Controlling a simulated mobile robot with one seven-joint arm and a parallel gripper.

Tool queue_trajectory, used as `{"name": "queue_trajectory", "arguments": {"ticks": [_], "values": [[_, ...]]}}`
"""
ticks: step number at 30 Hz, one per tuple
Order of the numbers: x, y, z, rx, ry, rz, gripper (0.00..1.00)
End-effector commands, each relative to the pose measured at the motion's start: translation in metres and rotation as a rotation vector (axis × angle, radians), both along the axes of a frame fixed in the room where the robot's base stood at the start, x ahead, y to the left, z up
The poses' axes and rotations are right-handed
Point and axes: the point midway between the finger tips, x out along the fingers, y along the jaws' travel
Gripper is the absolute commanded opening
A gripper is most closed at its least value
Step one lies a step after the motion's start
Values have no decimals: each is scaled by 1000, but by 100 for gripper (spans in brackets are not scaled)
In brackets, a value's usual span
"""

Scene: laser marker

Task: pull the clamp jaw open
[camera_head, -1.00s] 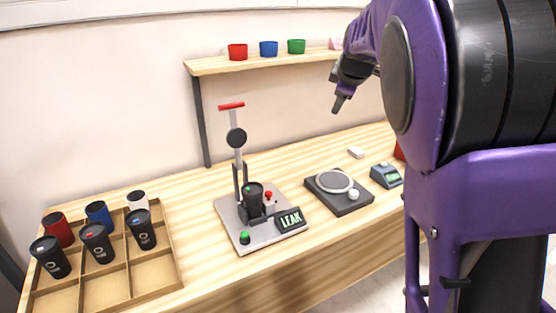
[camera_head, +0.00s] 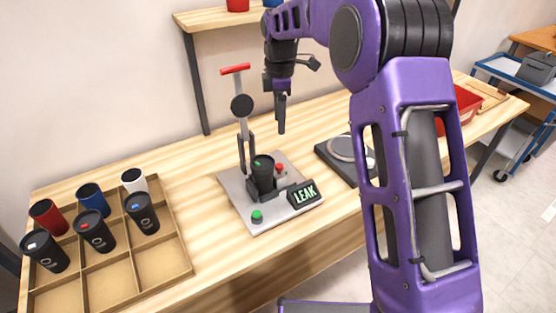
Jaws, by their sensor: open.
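A grey base plate (camera_head: 233,203) stands on the wooden table and carries an upright lever (camera_head: 242,134) with a red crossbar handle (camera_head: 235,69) and a dark round disc (camera_head: 242,105). A black cup (camera_head: 263,178) with a green mark stands upright on the plate beside the lever's foot. I cannot tell which part is the clamp jaw.
A divided wooden tray (camera_head: 178,226) with several cups is at the left. A dark scale (camera_head: 334,158) stands right of the plate, partly behind my arm. A red bin (camera_head: 466,103) is at the right.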

Motion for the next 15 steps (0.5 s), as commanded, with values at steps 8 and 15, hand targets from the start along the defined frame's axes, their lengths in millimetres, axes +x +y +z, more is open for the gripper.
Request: {"name": "queue_trajectory", "arguments": {"ticks": [8, 15], "values": [[-1, 0, -63, -1, 4, 0, 62], [-1, 0, -114, -2, 3, 1, 62]]}}
